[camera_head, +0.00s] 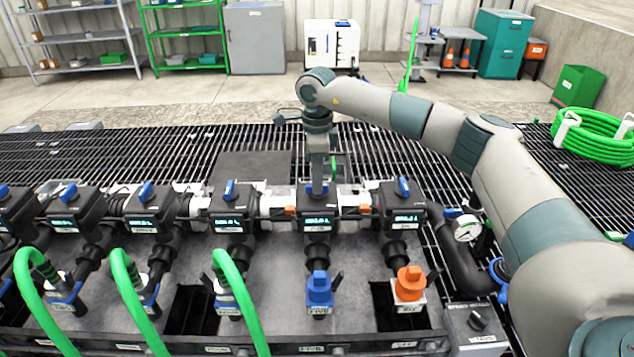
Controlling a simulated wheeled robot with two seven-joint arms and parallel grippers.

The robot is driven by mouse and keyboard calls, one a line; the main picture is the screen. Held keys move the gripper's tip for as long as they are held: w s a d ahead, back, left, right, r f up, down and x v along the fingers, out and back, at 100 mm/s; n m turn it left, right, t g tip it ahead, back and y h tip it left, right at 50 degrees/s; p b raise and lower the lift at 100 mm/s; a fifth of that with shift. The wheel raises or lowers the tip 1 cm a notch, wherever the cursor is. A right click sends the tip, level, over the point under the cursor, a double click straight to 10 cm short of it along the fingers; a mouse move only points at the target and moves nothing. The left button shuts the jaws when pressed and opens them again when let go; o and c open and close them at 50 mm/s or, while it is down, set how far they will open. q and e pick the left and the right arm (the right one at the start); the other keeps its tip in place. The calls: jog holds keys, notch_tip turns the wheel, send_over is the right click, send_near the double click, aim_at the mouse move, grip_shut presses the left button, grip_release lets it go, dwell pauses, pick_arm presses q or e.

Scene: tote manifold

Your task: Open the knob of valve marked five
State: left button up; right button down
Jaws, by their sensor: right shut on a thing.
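The black valve body (317,207) of valve five, with a lit green display, stands in the row of valves, in line with the blue fitting (320,290) marked FIVE. My right gripper (317,181) reaches straight down from above onto its top. It is shut on the blue knob (310,189), and only small blue edges of the knob show beside the fingers. The knob's exact angle is hidden. My left gripper is not in view.
Neighbouring valves carry blue knobs, one to the left (229,189) and one to the right (403,187). An orange fitting (410,284), green hoses (238,290) and a pressure gauge (466,229) stand nearby. Black grating (110,150) lies behind the row.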

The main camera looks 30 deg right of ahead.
jog(key=shift+r, duration=0.15)
jog(key=c, duration=1.8)
grip_release()
jog(key=shift+r, duration=0.45)
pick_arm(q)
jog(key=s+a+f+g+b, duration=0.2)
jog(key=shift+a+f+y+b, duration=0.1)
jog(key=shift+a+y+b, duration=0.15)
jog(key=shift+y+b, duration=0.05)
pick_arm(e)
notch_tip(320, 180, up, 16)
jog(key=shift+r, duration=0.2)
